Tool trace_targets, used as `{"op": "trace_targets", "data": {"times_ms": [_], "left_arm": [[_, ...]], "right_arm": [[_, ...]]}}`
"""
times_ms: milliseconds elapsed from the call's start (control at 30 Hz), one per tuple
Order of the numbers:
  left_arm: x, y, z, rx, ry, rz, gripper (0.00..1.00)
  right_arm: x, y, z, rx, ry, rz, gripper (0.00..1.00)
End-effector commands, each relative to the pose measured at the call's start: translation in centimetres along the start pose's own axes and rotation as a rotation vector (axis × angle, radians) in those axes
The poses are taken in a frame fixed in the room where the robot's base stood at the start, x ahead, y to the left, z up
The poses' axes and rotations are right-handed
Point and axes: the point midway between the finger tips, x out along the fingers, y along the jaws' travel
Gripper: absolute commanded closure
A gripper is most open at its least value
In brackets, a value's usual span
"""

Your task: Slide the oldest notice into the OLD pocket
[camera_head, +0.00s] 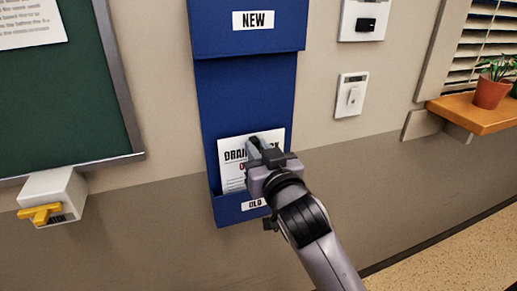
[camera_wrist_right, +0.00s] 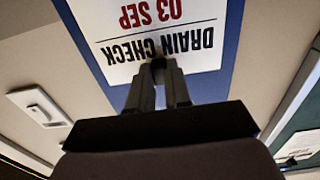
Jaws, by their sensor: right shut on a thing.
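In the right wrist view the notice (camera_wrist_right: 165,40) shows upside down with "03 SEP" in red. My right gripper (camera_head: 257,147) is shut on the notice at its top edge, and covers part of it in the head view. The NEW pocket (camera_head: 285,38) is above, and no paper shows in it. My left gripper is not in view.
A green board (camera_head: 60,105) with another paper (camera_head: 28,22) hangs at the left. Below it is a white box with a yellow handle (camera_head: 40,214). Wall switches (camera_head: 350,95) are to the right, and a wooden shelf (camera_head: 475,112) holds a potted plant (camera_head: 491,92).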

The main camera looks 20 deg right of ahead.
Motion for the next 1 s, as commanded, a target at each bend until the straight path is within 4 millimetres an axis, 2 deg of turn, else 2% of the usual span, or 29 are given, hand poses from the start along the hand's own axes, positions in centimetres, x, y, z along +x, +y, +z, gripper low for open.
{"op": "trace_targets", "data": {"times_ms": [467, 1000], "left_arm": [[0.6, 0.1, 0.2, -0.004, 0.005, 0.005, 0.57], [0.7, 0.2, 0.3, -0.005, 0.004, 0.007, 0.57]], "right_arm": [[0.0, 0.0, 2.0, 0.000, 0.000, 0.000, 1.00], [0.0, 0.0, 2.0, 0.000, 0.000, 0.000, 1.00]]}}
